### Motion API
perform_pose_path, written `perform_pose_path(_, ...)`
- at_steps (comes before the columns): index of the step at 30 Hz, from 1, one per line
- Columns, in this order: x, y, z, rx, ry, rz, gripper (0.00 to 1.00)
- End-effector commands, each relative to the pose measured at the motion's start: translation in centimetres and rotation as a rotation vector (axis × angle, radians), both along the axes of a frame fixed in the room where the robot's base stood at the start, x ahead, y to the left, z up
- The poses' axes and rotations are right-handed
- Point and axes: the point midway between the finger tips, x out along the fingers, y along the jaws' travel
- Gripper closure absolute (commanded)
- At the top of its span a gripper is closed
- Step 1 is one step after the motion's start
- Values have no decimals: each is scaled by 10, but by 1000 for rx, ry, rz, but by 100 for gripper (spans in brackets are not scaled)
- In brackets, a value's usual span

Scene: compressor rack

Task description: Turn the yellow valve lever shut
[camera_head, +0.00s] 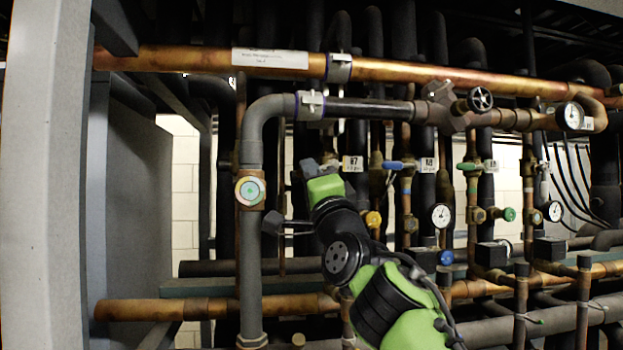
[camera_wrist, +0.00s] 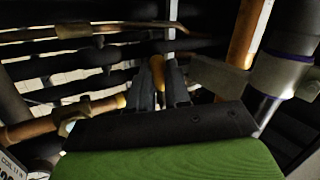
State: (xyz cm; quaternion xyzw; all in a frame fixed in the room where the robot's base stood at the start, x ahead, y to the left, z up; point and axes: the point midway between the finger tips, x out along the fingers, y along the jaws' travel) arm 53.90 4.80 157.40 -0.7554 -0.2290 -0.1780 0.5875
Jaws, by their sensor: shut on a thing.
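The yellow lever (camera_wrist: 157,68) shows in the wrist view as a short yellow-orange piece between the two dark fingers of my gripper (camera_wrist: 162,88). The fingers are shut on it. In the head view my gripper (camera_head: 310,168) reaches up to the row of valves, just left of the tag marked #7 (camera_head: 352,163). There my gripper and wrist hide the lever, and its valve body cannot be made out clearly. I cannot tell the lever's exact angle.
A blue lever (camera_head: 393,165) and a green lever (camera_head: 467,166) sit to the right. A grey vertical pipe with a round sight glass (camera_head: 250,191) stands close on the left. A copper pipe (camera_head: 200,59) crosses above. A pressure gauge (camera_head: 441,215) is at right.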

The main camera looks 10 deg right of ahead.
Motion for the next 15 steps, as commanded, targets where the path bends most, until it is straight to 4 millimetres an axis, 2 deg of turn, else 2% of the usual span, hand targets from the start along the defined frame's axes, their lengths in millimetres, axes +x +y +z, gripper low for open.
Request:
perform_pose_path(9,0,0,1,1,-2,1,100)
perform_pose_path(10,0,0,1,1,-2,1,78)
perform_pose_path(14,0,0,0,0,-1,0,58)
perform_pose_path(15,0,0,0,0,-1,0,57)
